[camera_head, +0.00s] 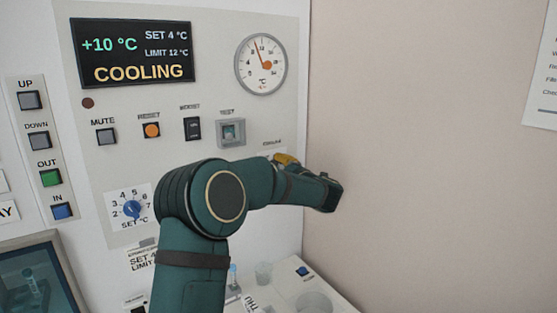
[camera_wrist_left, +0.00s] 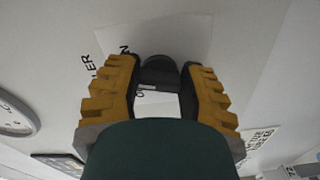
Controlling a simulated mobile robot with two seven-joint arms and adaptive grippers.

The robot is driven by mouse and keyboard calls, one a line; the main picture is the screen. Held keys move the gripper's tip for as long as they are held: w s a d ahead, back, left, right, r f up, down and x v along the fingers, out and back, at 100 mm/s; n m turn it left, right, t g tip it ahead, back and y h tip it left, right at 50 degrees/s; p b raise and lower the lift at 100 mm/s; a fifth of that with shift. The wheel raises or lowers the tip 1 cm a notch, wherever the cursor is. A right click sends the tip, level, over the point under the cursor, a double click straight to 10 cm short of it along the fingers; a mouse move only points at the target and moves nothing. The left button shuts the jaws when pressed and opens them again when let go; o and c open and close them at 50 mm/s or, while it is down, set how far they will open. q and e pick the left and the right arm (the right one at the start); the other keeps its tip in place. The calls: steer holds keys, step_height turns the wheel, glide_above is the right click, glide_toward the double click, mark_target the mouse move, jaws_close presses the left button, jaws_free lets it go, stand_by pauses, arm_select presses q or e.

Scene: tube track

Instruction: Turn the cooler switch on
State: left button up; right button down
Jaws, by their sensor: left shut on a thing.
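The cooler switch, a dark rotary knob (camera_wrist_left: 160,70), is on a light plate in the left wrist view, between the yellow fingers of my left gripper (camera_wrist_left: 161,78). The fingers are shut on it from both sides. Partly hidden lettering around it reads "…LER" and "…N", with an "O" below; a pale mark shows on the knob's lower edge. In the head view my left gripper (camera_head: 287,160) is at the panel's right edge, just under a small label (camera_head: 271,143); my arm hides the knob there. My right gripper is not in view.
The display (camera_head: 134,55) reads +10 °C, SET 4 °C, LIMIT 12 °C and COOLING. A round gauge (camera_head: 261,65), a row of buttons with a TEST switch (camera_head: 231,133), and a blue set dial (camera_head: 131,209) are close by. A beige wall (camera_head: 420,170) is at the right.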

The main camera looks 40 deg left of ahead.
arm_select(q)
steer(key=m+p, duration=0.3)
steer(key=shift+r, duration=0.15)
steer(key=shift+m+p, duration=0.45)
steer(key=shift+m, duration=0.25)
steer(key=shift+a, duration=0.1)
steer(key=o, duration=1.2)
steer(key=shift+f, duration=0.2)
steer(key=v, duration=1.2)
